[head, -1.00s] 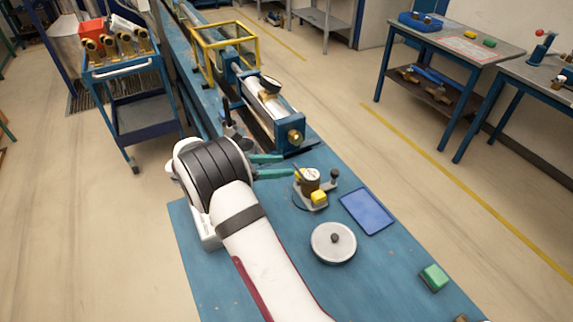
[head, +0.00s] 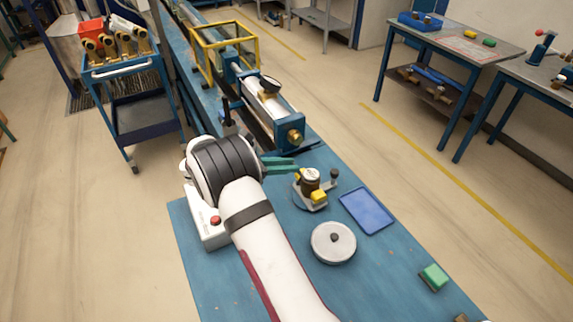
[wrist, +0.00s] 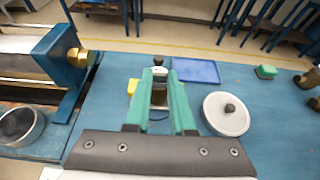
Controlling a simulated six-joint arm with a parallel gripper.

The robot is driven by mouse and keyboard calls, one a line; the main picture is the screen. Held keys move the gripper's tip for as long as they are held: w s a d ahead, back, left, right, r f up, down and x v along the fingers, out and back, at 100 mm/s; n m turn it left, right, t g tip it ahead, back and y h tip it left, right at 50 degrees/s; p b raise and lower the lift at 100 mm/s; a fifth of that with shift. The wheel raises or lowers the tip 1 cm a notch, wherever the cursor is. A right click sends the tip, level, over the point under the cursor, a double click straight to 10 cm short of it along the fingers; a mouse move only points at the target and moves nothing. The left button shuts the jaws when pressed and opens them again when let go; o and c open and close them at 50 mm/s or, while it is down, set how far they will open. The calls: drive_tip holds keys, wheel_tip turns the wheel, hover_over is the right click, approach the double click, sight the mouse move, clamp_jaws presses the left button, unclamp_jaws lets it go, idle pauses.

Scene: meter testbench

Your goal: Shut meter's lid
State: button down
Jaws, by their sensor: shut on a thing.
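The small brown meter (head: 310,185) with a pale round face stands upright in a grey holder on the blue bench, just right of my fingertips in the head view. In the wrist view the meter (wrist: 159,97) shows between my green fingers. My gripper (head: 296,167) reaches in level from the left at the meter's top. Its fingertips (wrist: 159,77) are close together on a small piece at the meter's top, which looks like its lid. The lid's outline and angle are mostly hidden by the fingers.
The holder has yellow clamps (head: 319,197) and a black knob (head: 334,173). A blue tray (head: 367,211) and a round grey disc with a knob (head: 333,243) lie close by. The test rig's blue end block with a brass fitting (head: 295,135) stands behind.

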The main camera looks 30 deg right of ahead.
drive_tip(key=d+y, duration=0.1)
drive_tip(key=d+r+y, duration=0.1)
drive_tip(key=y, duration=0.1)
drive_tip(key=shift+d+r+y, duration=0.2)
drive_tip(key=shift+d+y, duration=0.1)
drive_tip(key=d+y, duration=0.1)
drive_tip(key=y, duration=0.1)
drive_tip(key=d+y, duration=0.1)
drive_tip(key=shift+d+r+y, duration=0.15)
drive_tip(key=shift+d+y, duration=0.2)
drive_tip(key=shift+y, duration=0.05)
drive_tip(key=d+y, duration=0.2)
drive_tip(key=y, duration=0.1)
drive_tip(key=shift+d+f, duration=0.25)
drive_tip(key=shift+f, duration=0.05)
drive_tip(key=shift+d+f+y, duration=0.35)
drive_tip(key=shift+d+y, duration=0.2)
drive_tip(key=shift+y, duration=0.55)
drive_tip(key=shift+d+f+y, duration=0.35)
drive_tip(key=shift+d+y, duration=0.2)
drive_tip(key=shift+y, duration=0.55)
drive_tip(key=shift+d, duration=0.1)
